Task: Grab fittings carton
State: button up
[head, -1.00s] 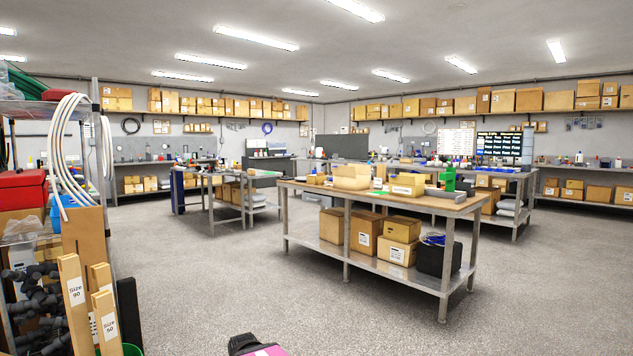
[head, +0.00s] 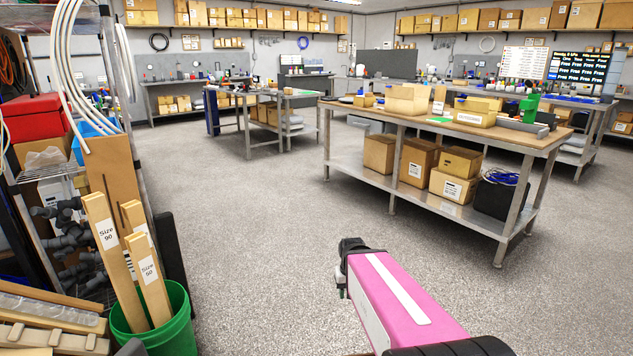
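An open-topped cardboard carton (head: 488,119) with a white printed label on its front stands on the wooden top of the workbench (head: 545,139). The print is too small to read surely, so I cannot tell that it is the fittings carton. A larger tan carton (head: 405,101) stands to its left on the same top. Several closed cartons, such as one with a white label (head: 418,158), sit on the lower shelf. My pink arm reaches in from the bottom right, well short of the bench. My gripper's fingers do not show.
A green bin (head: 178,333) with wooden boards stands at the lower left, beside a metal rack (head: 128,95) with white tubing coils. A black crate (head: 493,199) is on the bench's lower shelf. The grey floor (head: 265,200) between rack and bench is clear.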

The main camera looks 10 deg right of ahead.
aim_at(359, 101)
jog(key=i+z, duration=0.25)
jog(key=i, duration=1.95)
